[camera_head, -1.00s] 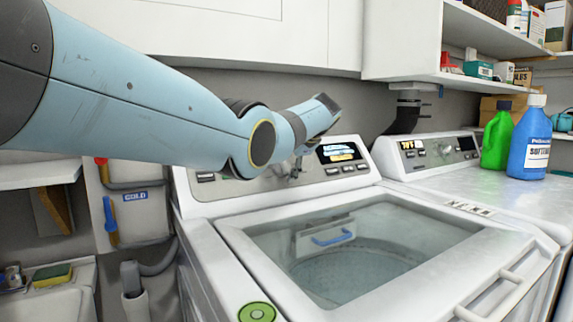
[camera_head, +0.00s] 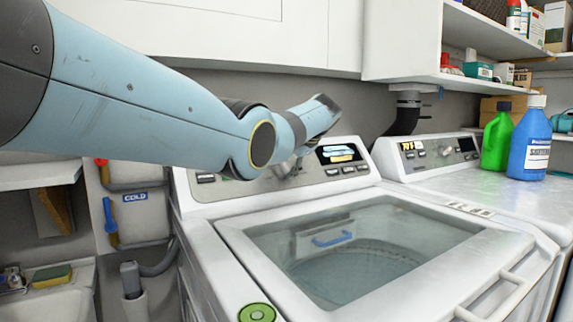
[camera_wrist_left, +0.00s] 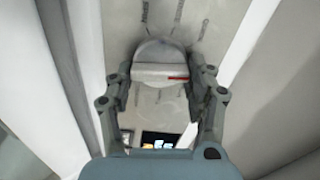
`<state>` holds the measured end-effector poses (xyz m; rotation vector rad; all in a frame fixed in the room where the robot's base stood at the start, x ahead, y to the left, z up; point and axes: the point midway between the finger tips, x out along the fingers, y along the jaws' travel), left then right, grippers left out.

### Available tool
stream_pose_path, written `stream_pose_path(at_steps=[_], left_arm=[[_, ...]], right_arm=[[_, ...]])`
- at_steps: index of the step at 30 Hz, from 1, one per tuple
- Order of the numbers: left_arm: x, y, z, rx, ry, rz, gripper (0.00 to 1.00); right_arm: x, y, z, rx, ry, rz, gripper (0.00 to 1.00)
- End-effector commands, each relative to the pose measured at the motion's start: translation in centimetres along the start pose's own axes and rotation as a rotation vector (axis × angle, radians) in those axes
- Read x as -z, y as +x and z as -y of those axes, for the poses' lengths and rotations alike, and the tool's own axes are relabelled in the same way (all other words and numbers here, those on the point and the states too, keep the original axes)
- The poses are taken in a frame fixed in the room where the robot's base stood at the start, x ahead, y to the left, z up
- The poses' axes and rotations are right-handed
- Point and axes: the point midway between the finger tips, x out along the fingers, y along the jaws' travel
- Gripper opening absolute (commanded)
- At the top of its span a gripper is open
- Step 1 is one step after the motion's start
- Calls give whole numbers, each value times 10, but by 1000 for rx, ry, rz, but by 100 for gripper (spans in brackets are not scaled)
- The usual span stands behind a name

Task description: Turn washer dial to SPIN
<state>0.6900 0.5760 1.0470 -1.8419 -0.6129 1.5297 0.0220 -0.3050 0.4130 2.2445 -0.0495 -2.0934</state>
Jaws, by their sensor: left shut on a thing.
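The washer (camera_head: 205,212) stands in the middle of the head view, its control panel tilted at the back with a lit display (camera_head: 342,153). My left arm crosses in front of the panel, and my left gripper (camera_head: 290,168) is at the panel, mostly hidden behind the arm. In the left wrist view the round grey dial (camera_wrist_left: 160,52) has a raised bar with a red mark at its right. My left gripper (camera_wrist_left: 162,80) is shut on the dial, one finger at each side. The labels around the dial are too blurred to read. My right gripper is out of view.
The washer's glass lid (camera_head: 370,250) is closed below the panel. A second machine (camera_head: 440,150) stands at the right, with a green bottle (camera_head: 496,140) and a blue bottle (camera_head: 530,145) on top. White cabinets (camera_head: 240,30) hang above my arm.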

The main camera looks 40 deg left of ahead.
Motion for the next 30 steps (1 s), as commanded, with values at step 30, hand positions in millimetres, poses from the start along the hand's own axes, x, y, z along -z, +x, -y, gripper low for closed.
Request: stream_pose_path(at_steps=[30], left_arm=[[-2, 2, 1, -2, -940, 4, 23]], right_arm=[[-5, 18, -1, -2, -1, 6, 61]])
